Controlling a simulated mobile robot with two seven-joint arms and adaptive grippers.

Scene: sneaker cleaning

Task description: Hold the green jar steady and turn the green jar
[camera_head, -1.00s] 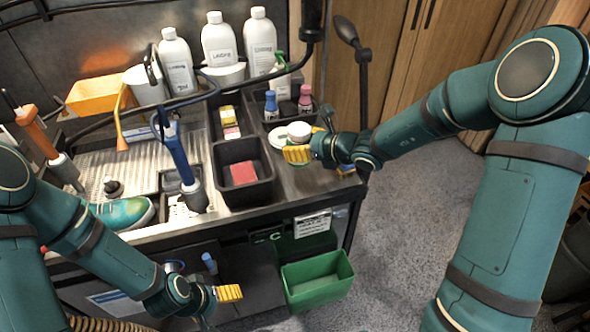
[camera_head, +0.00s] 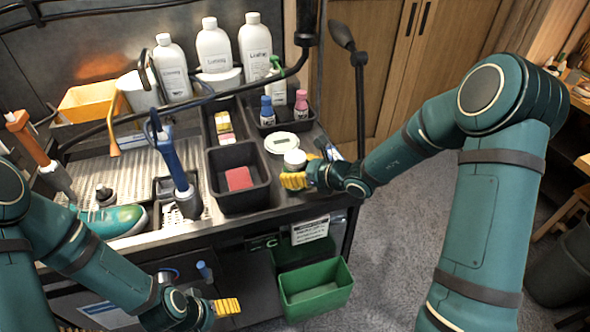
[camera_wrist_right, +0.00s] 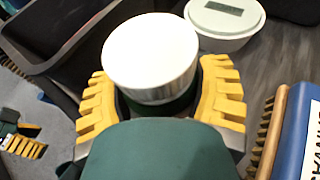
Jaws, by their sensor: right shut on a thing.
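The green jar (camera_head: 294,159) shows mostly its white lid in the head view, near the front right of the bench. My right gripper (camera_head: 294,181) is shut on it. In the right wrist view the white lid (camera_wrist_right: 152,55) stands upright between the yellow fingers, with a dark green strip of the body below; the rest is hidden. My left gripper (camera_head: 228,307) is low in front of the bench, apart from the jar; whether its yellow fingers are open or shut is unclear. It also shows at the left of the right wrist view (camera_wrist_right: 22,142).
A white round container (camera_head: 281,143) sits just behind the jar. A black bin with a red sponge (camera_head: 239,178) is to its left. A blue-backed brush (camera_wrist_right: 300,130) lies to the right in the wrist view.

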